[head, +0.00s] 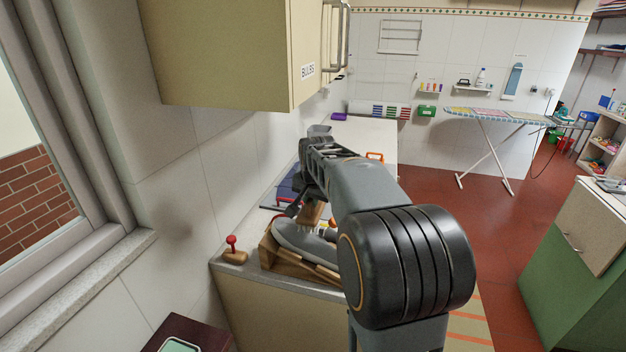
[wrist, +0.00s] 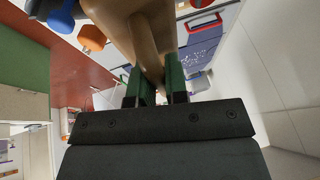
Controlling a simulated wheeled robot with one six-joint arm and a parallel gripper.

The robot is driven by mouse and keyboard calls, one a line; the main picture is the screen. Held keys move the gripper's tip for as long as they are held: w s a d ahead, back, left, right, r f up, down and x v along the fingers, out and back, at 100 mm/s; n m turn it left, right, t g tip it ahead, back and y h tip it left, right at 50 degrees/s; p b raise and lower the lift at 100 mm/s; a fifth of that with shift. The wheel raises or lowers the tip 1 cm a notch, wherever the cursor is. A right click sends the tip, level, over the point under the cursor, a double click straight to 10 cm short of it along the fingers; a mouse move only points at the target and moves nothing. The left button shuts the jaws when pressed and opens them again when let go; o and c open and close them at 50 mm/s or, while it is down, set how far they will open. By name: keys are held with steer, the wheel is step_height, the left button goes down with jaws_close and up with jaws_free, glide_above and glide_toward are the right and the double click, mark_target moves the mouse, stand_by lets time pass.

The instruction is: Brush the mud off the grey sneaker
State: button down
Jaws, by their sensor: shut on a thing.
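The grey sneaker (head: 296,240) lies in a wooden holder (head: 268,250) near the front end of the counter, partly hidden by my arm. My gripper (head: 303,203) is above the sneaker's far side. It is shut on a wooden brush (head: 313,212), whose block hangs down close over the shoe. I cannot tell whether the bristles touch it. In the wrist view, the green-padded jaws of my gripper (wrist: 155,88) hold the tan wooden handle of the brush (wrist: 146,40). Mud on the sneaker cannot be made out.
A small wooden item with a red knob (head: 233,250) stands left of the holder. A wall cabinet (head: 225,50) hangs above the counter. An orange-handled item (head: 375,156) sits farther back. Blue (wrist: 62,16) and orange (wrist: 92,38) objects show in the wrist view.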

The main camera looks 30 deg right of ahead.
steer(key=shift+r+p, duration=1.15)
steer(key=shift+r, duration=0.7)
